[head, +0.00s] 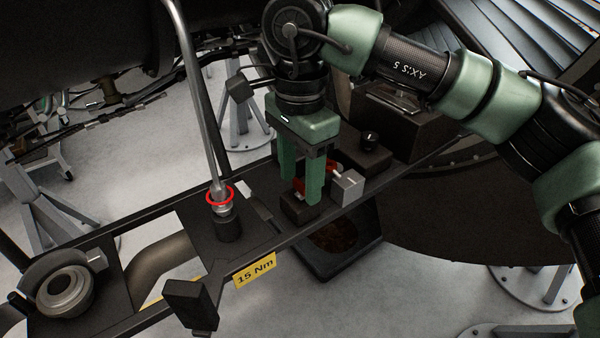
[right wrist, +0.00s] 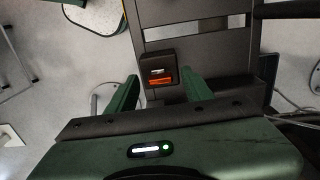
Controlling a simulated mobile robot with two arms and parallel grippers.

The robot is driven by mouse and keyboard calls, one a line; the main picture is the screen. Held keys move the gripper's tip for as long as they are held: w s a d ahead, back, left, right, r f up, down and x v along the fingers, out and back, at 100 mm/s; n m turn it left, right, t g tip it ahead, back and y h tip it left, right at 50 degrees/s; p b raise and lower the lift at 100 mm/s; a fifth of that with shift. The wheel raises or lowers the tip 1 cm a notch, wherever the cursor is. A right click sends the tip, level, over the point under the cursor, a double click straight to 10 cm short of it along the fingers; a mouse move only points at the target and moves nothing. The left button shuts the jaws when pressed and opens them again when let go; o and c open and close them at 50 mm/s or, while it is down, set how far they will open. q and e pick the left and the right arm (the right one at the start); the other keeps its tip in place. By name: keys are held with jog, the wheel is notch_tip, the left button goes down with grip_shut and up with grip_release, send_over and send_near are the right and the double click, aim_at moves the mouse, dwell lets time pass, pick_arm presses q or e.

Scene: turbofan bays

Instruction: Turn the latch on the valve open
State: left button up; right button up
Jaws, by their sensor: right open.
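The valve is a small dark block (head: 298,209) on the black rack, with a red latch (head: 299,186) on top. My right gripper (head: 301,197) points down over it, its two green fingers apart on either side of the latch. The fingers partly hide the latch in the head view. In the right wrist view the orange-red latch (right wrist: 160,81) on its dark block (right wrist: 158,62) lies between the open fingers (right wrist: 160,76), with gaps visible on both sides. Contact cannot be made out. My left gripper is not in view.
A grey cube (head: 347,187) stands close to the right finger. A metal rod with a red ring (head: 219,195) rises to the left. A yellow "15 Nm" label (head: 254,270) hangs on the rack's front edge.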

grip_shut()
jog(key=m+b, duration=0.2)
jog(key=m, duration=0.1)
jog(key=shift+f, duration=0.15)
jog(key=m+b, duration=0.2)
jog(key=m, duration=0.2)
jog(key=shift+m+b, duration=0.35)
jog(key=shift+m, duration=0.05)
jog(key=m+b, duration=0.2)
jog(key=m, duration=0.3)
jog(key=shift+m, duration=0.3)
jog(key=shift+r+m+b, duration=0.2)
jog(key=shift+m+b, duration=0.45)
jog(key=shift+m, duration=1.55)
